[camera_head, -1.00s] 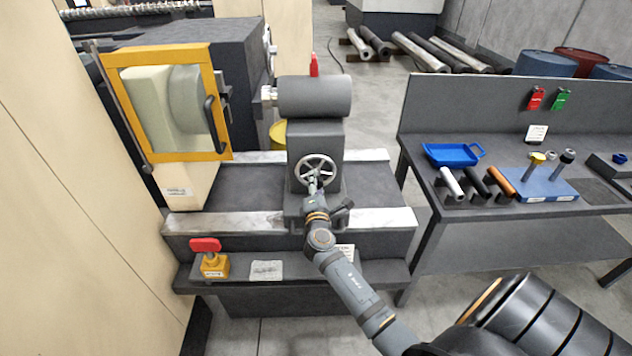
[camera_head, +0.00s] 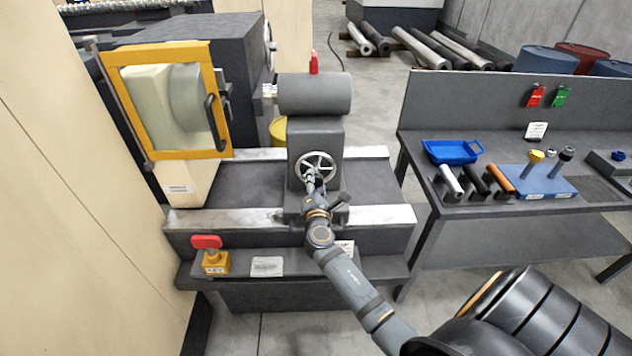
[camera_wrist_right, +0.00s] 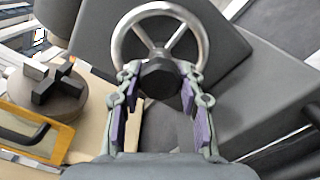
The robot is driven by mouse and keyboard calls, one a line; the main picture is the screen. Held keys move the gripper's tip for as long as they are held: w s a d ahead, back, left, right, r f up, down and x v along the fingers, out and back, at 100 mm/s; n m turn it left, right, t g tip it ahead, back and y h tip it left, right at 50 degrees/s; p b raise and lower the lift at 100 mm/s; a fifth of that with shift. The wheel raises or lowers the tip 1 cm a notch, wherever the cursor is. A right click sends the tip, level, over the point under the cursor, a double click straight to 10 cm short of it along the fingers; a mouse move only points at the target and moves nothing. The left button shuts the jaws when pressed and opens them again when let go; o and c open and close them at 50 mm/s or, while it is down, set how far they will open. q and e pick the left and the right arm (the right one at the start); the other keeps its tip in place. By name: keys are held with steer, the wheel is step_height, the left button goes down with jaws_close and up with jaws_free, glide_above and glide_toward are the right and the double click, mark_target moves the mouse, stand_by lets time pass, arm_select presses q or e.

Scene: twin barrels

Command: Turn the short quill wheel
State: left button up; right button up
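The quill wheel (camera_head: 317,165) is a silver spoked handwheel on the front of the grey tailstock (camera_head: 316,137), below its short barrel (camera_head: 315,95). My right gripper (camera_head: 312,180) is at the lower part of the wheel. In the right wrist view the wheel's dark hub (camera_wrist_right: 160,75) shows between the fingers of my right gripper (camera_wrist_right: 158,82). The fingers are spread, one on each side of the hub, near the lower rim. I cannot tell whether they touch the rim. My left gripper is not in view.
A yellow-framed guard door (camera_head: 167,101) stands at left. A red-topped yellow switch box (camera_head: 212,257) sits on the front ledge, with a dark lever (camera_head: 339,200) beside my right gripper. A bench (camera_head: 500,240) with a blue tray (camera_head: 452,151) and several tools stands at right.

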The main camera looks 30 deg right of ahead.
steer(key=o, duration=0.5)
steer(key=v, duration=1.2)
steer(key=shift+f, duration=0.1)
steer(key=s+a+f+m+g+y, duration=0.2)
steer(key=s+f+g, duration=0.15)
steer(key=f, duration=0.85)
steer(key=s+a+f+m+g+y, duration=0.1)
steer(key=s+f+m+g+y, duration=0.2)
steer(key=f, duration=0.9)
steer(key=s+a+f+m+g+y, duration=0.15)
steer(key=s+f, duration=0.35)
steer(key=f, duration=0.8)
steer(key=s+f+m+g, duration=0.2)
steer(key=s+f+m, duration=0.2)
steer(key=s, duration=0.5)
steer(key=s+d+f+m+g+y, duration=0.1)
steer(key=s+f+m, duration=0.3)
steer(key=s, duration=0.5)
steer(key=s+d+f+m+g+y, duration=0.1)
steer(key=s+f+m+g, duration=0.2)
steer(key=s+f, duration=0.4)
steer(key=s+m, duration=0.1)
steer(key=s, duration=0.2)
